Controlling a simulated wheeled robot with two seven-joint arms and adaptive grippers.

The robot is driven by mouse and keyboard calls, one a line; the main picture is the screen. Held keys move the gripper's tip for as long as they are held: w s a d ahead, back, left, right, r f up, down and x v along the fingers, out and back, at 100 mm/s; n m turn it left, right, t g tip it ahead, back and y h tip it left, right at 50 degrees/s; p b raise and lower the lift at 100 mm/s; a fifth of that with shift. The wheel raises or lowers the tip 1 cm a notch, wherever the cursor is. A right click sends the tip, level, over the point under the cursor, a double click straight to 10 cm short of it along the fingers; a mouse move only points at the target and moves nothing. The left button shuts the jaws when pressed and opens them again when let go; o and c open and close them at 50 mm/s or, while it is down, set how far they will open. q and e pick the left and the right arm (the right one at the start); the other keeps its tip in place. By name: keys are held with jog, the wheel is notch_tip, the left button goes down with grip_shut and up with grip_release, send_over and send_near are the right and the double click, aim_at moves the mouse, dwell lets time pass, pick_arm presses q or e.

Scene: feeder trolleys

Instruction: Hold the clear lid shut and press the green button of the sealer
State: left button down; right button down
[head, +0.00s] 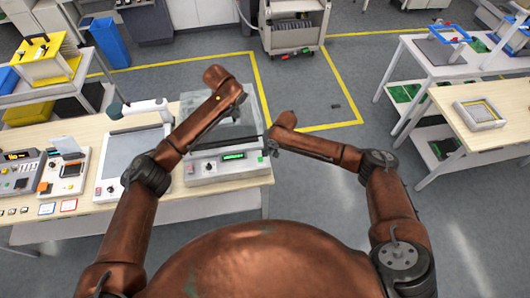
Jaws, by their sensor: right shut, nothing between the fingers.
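The sealer (206,172) stands on the light wooden bench, with a lit green display and a dark knob on its front panel. Its clear lid (193,104) has a dark front bar; my left forearm crosses over it, and I cannot tell whether it is fully down. The small green button (261,159) is at the panel's right end. My right gripper (269,147) is shut and empty, just above and right of the button; contact cannot be judged. My left arm reaches over the lid; its gripper (241,98) is small, dark and mostly hidden behind my wrist.
A grey-screened device (131,161) and a white handheld tool (145,107) are left of the sealer. Several small instruments sit at the bench's far left. White tables with trays are at right.

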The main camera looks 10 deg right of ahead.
jog(key=shift+w+a+f, duration=0.1)
jog(key=shift+w+f, duration=0.2)
jog(key=shift+w, duration=0.25)
jog(key=shift+s+r, duration=0.2)
jog(key=shift+s, duration=0.15)
jog(key=shift+w+f, duration=0.15)
jog(key=shift+w, duration=0.1)
pick_arm(q)
jog(key=x, duration=0.4)
jog(key=shift+s+a+f, duration=0.1)
jog(key=shift+s+a, duration=0.1)
jog(key=shift+a, duration=0.15)
pick_arm(e)
jog(key=shift+s, duration=0.15)
pick_arm(q)
jog(key=shift+w+f, duration=0.1)
jog(key=shift+f, duration=0.1)
jog(key=shift+f, duration=1.6)
